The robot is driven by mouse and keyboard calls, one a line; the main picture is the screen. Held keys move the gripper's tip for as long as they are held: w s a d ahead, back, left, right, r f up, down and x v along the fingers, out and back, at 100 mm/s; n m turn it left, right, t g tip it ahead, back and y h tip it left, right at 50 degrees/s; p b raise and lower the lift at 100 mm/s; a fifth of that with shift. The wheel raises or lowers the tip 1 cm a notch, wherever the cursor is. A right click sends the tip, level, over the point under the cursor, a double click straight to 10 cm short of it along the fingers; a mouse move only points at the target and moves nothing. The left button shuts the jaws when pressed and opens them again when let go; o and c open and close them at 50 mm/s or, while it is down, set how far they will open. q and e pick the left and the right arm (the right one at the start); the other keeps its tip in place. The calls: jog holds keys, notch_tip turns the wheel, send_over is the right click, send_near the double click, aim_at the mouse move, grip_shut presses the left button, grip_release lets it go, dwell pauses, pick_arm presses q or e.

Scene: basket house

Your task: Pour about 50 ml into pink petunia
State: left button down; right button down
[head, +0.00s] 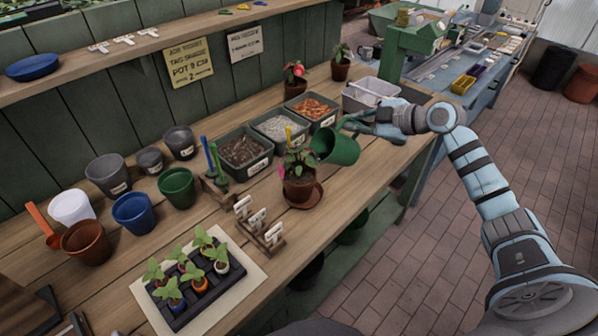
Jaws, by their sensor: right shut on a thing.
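A leafy plant in a brown pot (299,190) stands on a brown saucer (317,197) near the bench's front edge, with a yellow marker in it and a small pinkish spot at its left. I cannot tell for sure that it is the pink petunia. My right gripper (358,126) is shut on a green watering can (343,150) and holds it tilted, just right of and beside this plant. Its dark opening faces left. No water stream can be made out. A red-flowered plant (295,72) and another potted plant (341,68) stand at the back. My left gripper is out of view.
Trays of dark soil (262,164), pale grit and orange-brown bits stand behind the plant. White labels in a wooden holder (268,236) and a seedling tray (184,312) are in front-left. Several empty pots (133,214) stand at left.

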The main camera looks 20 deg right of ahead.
jog(key=shift+a+r+p, duration=0.2)
jog(key=shift+r+p, duration=0.1)
jog(key=shift+p, duration=0.2)
dwell(0.7)
jog(key=d+f+b, duration=0.1)
jog(key=b, duration=0.2)
jog(key=f+m+y+b, duration=0.1)
jog(key=f+b, duration=0.1)
jog(key=b, duration=0.2)
jog(key=d+f+m+y+b, duration=0.1)
jog(key=f+b, duration=0.1)
jog(key=b, duration=0.2)
jog(key=shift+d+f+t, duration=0.25)
jog(key=shift+d+t, duration=0.1)
jog(key=shift+t, duration=0.05)
jog(key=shift+d+r+p, duration=0.15)
jog(key=shift+r+p, duration=0.2)
jog(key=shift+p, duration=0.05)
jog(key=shift+w+d+f+b, duration=0.1)
jog(key=shift+d+f+b, duration=0.05)
jog(key=shift+b, duration=0.15)
jog(key=d+f+m+y+b, duration=0.1)
jog(key=d+b, duration=0.1)
jog(key=b, duration=0.3)
jog(key=shift+f+m+t, duration=0.3)
jog(key=shift+f, duration=0.05)
